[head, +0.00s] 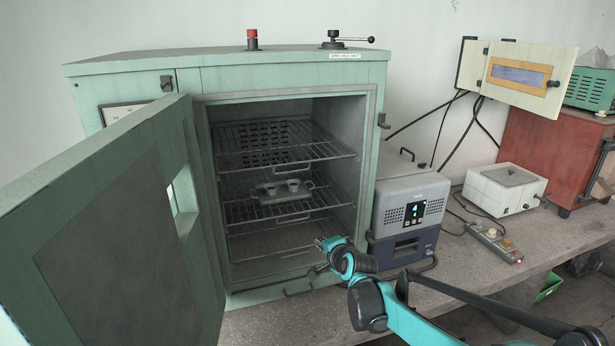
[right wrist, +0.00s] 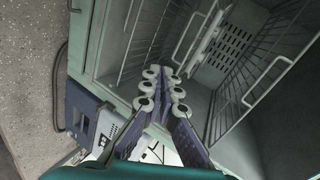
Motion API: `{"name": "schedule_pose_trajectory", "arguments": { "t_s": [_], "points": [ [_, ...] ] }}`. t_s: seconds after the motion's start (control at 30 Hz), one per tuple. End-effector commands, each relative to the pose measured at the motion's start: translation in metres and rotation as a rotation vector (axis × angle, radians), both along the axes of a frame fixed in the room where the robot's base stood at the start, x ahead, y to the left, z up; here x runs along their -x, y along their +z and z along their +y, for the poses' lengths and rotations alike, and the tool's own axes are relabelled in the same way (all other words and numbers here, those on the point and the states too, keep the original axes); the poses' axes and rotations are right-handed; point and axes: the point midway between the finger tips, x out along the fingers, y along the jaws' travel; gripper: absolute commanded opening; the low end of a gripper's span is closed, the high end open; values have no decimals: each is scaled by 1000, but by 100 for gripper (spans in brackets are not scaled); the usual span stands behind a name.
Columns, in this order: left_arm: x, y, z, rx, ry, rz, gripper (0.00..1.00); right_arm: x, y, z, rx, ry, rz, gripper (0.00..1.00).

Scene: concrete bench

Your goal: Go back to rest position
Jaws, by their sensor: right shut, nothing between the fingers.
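My right gripper (head: 322,243) is in front of the open green oven (head: 225,86), near the lower right of its opening. It is shut and empty. The right wrist view shows its fingers (right wrist: 163,72) together, with the oven's wire racks beyond them. A tray (head: 264,194) with small cups (head: 293,185) sits on the middle wire rack inside, apart from my gripper. My right arm reaches in from the lower right. My left gripper does not show in either view.
The oven door (head: 110,240) stands wide open at the left. A grey-blue device (head: 407,190) with a display stands right of the oven. A white box (head: 505,188) and a power strip (head: 495,243) lie farther right on the concrete bench (head: 560,228).

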Motion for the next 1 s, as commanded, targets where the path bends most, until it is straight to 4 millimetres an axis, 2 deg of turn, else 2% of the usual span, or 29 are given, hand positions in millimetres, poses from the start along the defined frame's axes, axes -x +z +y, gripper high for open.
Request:
{"name": "schedule_pose_trajectory", "arguments": {
  "t_s": [0.03,0.13,0.27,0.47,0.5,0.6,0.7,0.8,0.9,1.0],
  "points": [
    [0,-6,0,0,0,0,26,24,4,-10,72,24,9,0],
    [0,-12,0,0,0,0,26,74,8,-29,235,92,30,0],
    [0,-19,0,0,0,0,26,141,4,-53,441,187,66,0],
    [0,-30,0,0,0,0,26,249,-25,-88,736,351,133,0],
    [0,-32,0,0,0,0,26,270,-33,-95,791,387,148,0],
    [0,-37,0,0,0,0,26,317,-56,-109,912,471,184,0],
    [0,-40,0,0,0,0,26,353,-76,-120,1004,544,216,0],
    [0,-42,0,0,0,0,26,376,-91,-127,1063,594,237,0],
    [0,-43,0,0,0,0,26,387,-98,-131,1093,620,248,0],
    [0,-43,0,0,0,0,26,390,-100,-132,1102,629,251,0]
  ]
}}
